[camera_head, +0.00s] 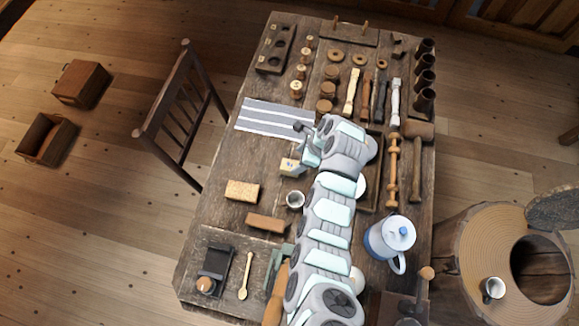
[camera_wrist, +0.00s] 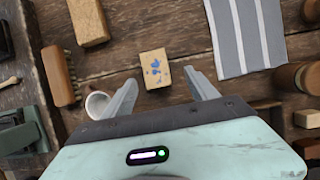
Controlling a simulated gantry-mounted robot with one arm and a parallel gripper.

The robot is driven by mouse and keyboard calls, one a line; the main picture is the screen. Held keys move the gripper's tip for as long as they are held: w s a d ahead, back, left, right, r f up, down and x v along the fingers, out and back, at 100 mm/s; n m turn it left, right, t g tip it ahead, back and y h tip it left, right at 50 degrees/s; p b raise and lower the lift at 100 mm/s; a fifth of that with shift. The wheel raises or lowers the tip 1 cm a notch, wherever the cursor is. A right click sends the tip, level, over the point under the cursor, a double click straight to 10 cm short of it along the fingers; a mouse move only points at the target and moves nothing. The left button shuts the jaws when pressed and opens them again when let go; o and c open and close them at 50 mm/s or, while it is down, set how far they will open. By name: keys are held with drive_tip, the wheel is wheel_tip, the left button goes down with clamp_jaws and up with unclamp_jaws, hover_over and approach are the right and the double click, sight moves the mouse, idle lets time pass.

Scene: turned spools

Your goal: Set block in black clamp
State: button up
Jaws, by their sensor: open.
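A small pale wooden block (camera_wrist: 156,69) with blue paint marks lies on the table. In the head view the block (camera_head: 289,167) is beside my gripper (camera_head: 302,146). In the wrist view my gripper (camera_wrist: 160,80) is open and empty, its two fingers pointing at the block, one on each side of its near end. I cannot tell whether they touch it. A black device with a round wooden knob, perhaps the black clamp (camera_head: 214,262), is at the table's front left; only part of it (camera_wrist: 5,40) shows at the wrist view's left edge.
A white cup (camera_wrist: 97,104) stands close to the left finger. A wooden brush (camera_wrist: 58,76), a larger tan block (camera_wrist: 90,22) and a green vise-like tool (camera_wrist: 20,132) are farther left. A striped grey cloth (camera_wrist: 245,35) lies right. A blue-white pot (camera_head: 391,238) stands across my arm.

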sight(292, 166)
drive_tip(key=shift+x, duration=0.8)
drive_tip(key=shift+s+x, duration=0.2)
drive_tip(key=shift+x, duration=0.75)
drive_tip(key=shift+s+x, duration=0.2)
drive_tip(key=shift+x, duration=1.55)
drive_tip(key=shift+a+r, duration=0.1)
drive_tip(key=shift+a, duration=0.05)
drive_tip(key=shift+w, duration=0.1)
drive_tip(key=shift+c, duration=0.5)
clamp_jaws()
